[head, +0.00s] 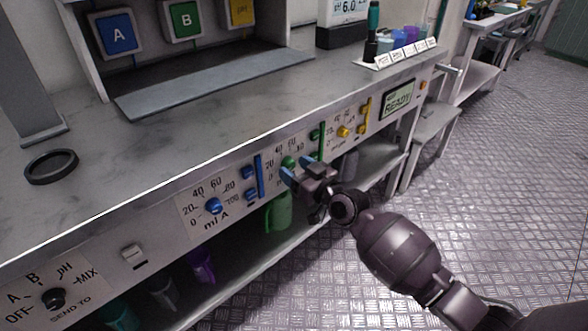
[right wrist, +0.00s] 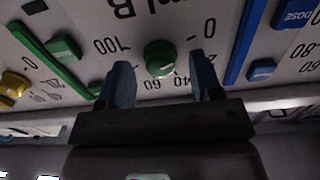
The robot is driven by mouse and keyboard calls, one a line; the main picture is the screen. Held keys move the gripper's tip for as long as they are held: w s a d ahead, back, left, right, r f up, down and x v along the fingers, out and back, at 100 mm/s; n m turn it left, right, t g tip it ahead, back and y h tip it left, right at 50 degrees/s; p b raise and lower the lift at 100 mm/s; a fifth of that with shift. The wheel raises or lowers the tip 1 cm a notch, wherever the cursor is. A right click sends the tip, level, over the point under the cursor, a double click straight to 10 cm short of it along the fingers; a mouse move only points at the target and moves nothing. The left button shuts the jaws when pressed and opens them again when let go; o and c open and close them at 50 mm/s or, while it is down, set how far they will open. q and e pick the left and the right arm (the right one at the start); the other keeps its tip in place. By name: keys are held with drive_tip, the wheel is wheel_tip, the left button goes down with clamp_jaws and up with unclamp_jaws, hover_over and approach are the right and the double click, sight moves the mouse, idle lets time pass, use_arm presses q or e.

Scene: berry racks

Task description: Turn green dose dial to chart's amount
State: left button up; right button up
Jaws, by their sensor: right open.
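The green dose dial (head: 288,162) is on the front panel of the bench, in the green section between the blue and yellow ones. In the right wrist view the dial (right wrist: 159,57) sits within a printed scale that appears upside down, with 0 at right and 100 at left. A pale mark shows on the knob; its exact reading is unclear. My right gripper (head: 298,168) is open in front of the dial. In the right wrist view its two fingers (right wrist: 163,76) stand apart, one to each side of the dial and slightly below it. No dose chart is readable.
A blue dial (head: 213,206) and yellow knobs (head: 343,131) flank the green section. A display (head: 397,98) reads READY. A selector knob (head: 53,299) is at lower left. A black ring (head: 50,166) lies on the bench top. A green jug (head: 279,212) stands on the shelf below.

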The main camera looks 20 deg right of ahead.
use_arm(q)
drive_tip(key=shift+w+r, duration=0.1)
drive_tip(key=shift+r, duration=0.1)
use_arm(e)
drive_tip(key=shift+w+a, duration=0.1)
drive_tip(key=shift+w, duration=0.15)
drive_tip(key=shift+c, duration=0.4)
drive_tip(key=c, duration=0.8)
use_arm(q)
drive_tip(key=shift+s+a+f, duration=0.1)
drive_tip(key=shift+s+f, duration=0.1)
drive_tip(key=shift+s, duration=0.1)
use_arm(e)
drive_tip(key=shift+c, duration=0.2)
drive_tip(key=shift+r+m, duration=0.1)
drive_tip(key=shift+m, duration=0.2)
